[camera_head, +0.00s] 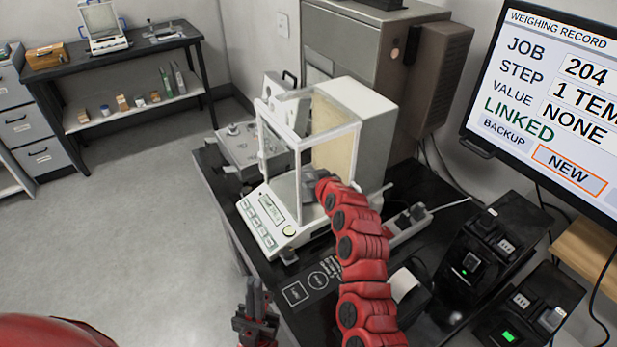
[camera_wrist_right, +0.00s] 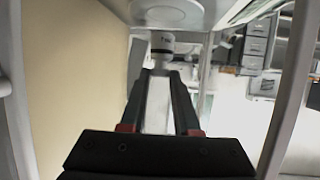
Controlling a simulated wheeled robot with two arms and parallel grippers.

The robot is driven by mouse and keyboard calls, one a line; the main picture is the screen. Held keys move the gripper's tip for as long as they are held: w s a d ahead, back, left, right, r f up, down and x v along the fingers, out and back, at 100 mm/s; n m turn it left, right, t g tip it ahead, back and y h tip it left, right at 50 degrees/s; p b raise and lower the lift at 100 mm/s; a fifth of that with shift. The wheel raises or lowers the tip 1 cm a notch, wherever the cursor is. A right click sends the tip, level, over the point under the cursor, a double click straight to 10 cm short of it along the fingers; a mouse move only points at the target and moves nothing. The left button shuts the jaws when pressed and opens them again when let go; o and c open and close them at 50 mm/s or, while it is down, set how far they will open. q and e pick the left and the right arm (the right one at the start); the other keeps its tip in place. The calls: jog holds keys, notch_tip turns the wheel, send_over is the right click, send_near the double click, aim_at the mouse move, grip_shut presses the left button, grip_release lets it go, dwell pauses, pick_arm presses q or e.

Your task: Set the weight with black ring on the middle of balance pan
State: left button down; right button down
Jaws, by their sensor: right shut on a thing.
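The balance (camera_head: 262,215) stands on the dark table with a glass-sided draft shield. My right arm reaches into its chamber from the front right, and the right gripper (camera_head: 308,187) is inside. In the right wrist view the gripper (camera_wrist_right: 161,75) is shut on a small grey metal weight (camera_wrist_right: 162,42), which has a dark band. A pale round surface (camera_wrist_right: 166,13), apparently the balance pan, lies just beyond the weight. I cannot tell whether they touch. In the head view the arm and gripper hide weight and pan. My left gripper (camera_head: 256,292) is low, in front of the table; its jaw gap is unclear.
The shield's white frame posts (camera_head: 298,187) and tan panel (camera_head: 338,140) stand close around the right gripper. A power strip (camera_head: 408,228), two black devices (camera_head: 485,245) and a monitor (camera_head: 560,100) are to the right. Open floor (camera_head: 130,210) lies left.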

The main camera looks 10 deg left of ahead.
jog(key=shift+f+p, duration=0.3)
jog(key=shift+f, duration=0.45)
jog(key=shift+w+a+f, duration=0.1)
jog(key=shift+f, duration=0.35)
jog(key=c, duration=0.6)
grip_release()
jog(key=shift+c, duration=0.2)
jog(key=shift+r, duration=0.2)
jog(key=shift+s+r, duration=0.1)
jog(key=shift+s, duration=0.25)
jog(key=b+v, duration=0.2)
jog(key=v, duration=0.9)
jog(key=shift+d, duration=0.2)
